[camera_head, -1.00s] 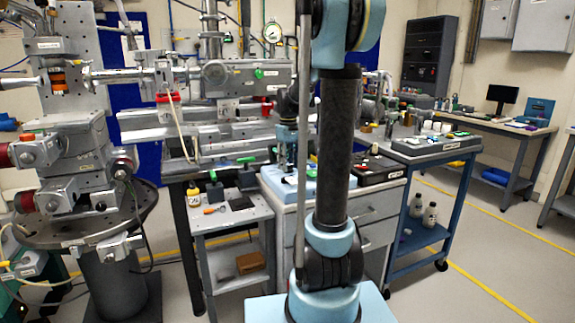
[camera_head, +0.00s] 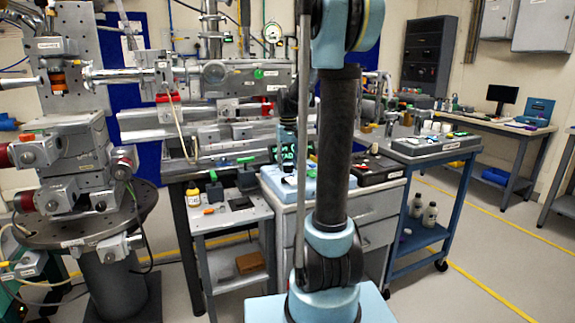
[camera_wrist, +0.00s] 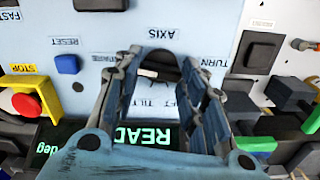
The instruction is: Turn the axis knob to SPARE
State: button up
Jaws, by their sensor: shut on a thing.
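The axis knob (camera_wrist: 152,72) is dark with a pale mark. It sits under an upside-down AXIS label on a pale blue panel (camera_wrist: 185,14) in the wrist view. My gripper (camera_wrist: 163,75) has its two ribbed fingers closed around the knob's sides, partly hiding it. A TILT label shows between the fingers, and other position labels beside them are partly covered. I cannot read clearly which position the mark faces. In the head view, the panel's blue box (camera_head: 270,180) is largely behind my arm, and the gripper's hold cannot be made out.
In the wrist view, a red stop button (camera_wrist: 25,104) with a yellow guard, a blue button (camera_wrist: 68,63) and a green-lettered display (camera_wrist: 145,135) lie close to the knob. Dark and green clamps (camera_wrist: 290,95) stand at the right. A grey cart (camera_head: 225,217) stands left of my arm.

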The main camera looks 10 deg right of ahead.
jog(key=o, duration=1.1)
jog(key=shift+c, duration=0.2)
jog(key=shift+r, duration=0.1)
notch_tip(320, 180, up, 12)
jog(key=shift+w, duration=0.1)
jog(key=s+f+t, duration=0.1)
jog(key=s+f, duration=1)
jog(key=s, duration=0.5)
jog(key=s+f+t, duration=0.1)
jog(key=s+f, duration=1.1)
jog(key=s, duration=0.3)
jog(key=shift+s, duration=0.35)
